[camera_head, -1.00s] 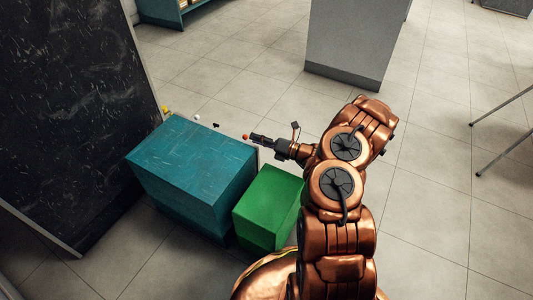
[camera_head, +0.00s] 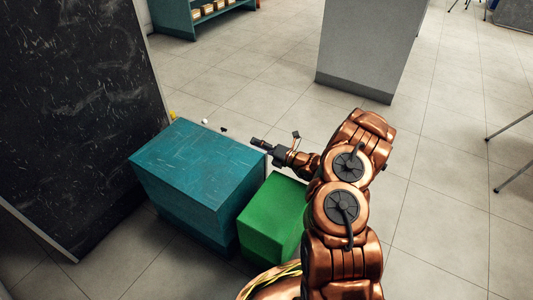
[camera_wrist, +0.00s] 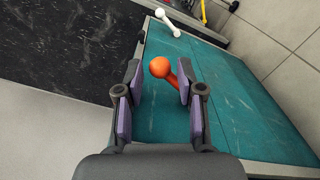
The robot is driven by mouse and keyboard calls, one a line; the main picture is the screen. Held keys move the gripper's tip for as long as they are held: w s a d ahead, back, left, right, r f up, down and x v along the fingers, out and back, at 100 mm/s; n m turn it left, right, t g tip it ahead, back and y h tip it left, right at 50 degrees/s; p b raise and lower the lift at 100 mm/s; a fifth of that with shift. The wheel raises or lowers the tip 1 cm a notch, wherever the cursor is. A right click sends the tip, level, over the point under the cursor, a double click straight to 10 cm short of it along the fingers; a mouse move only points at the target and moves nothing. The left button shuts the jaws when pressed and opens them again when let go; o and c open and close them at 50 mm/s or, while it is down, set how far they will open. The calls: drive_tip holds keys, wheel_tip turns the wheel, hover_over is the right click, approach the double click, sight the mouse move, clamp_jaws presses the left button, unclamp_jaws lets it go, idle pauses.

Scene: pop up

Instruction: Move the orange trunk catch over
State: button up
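The orange trunk catch (camera_wrist: 165,72), a round knob on a short stem, stands out from the teal trunk (camera_wrist: 225,110) in the wrist view. My gripper (camera_wrist: 158,84) is open, with its two purple-lined fingers apart on either side of the catch. The knob shows in the gap between the fingertips, and I cannot tell whether either finger touches it. In the head view, my gripper (camera_head: 258,146) is beyond the far right corner of the teal trunk (camera_head: 195,170), and the orange catch is hidden there.
A white catch (camera_wrist: 181,28) stands further along the trunk, and a yellow one (camera_wrist: 204,10) shows beyond it. A small black part (camera_head: 223,129) is behind the trunk. A green box (camera_head: 275,215) stands beside it. A dark marbled panel (camera_head: 75,110) is at left.

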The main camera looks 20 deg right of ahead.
drive_tip(key=shift+w+a+f, duration=0.15)
drive_tip(key=shift+w+a, duration=0.2)
drive_tip(key=shift+w, duration=0.05)
drive_tip(key=c, duration=0.5)
drive_tip(key=shift+d, duration=0.1)
drive_tip(key=shift+w+d+f, duration=0.3)
drive_tip(key=shift+w+d, duration=0.05)
drive_tip(key=shift+d, duration=0.2)
drive_tip(key=shift+c, duration=0.7)
drive_tip(key=shift+f, duration=0.15)
drive_tip(key=shift+d+f, duration=0.15)
drive_tip(key=shift+f, duration=0.05)
drive_tip(key=shift+w+d+f, duration=0.4)
drive_tip(key=shift+d+f, duration=0.15)
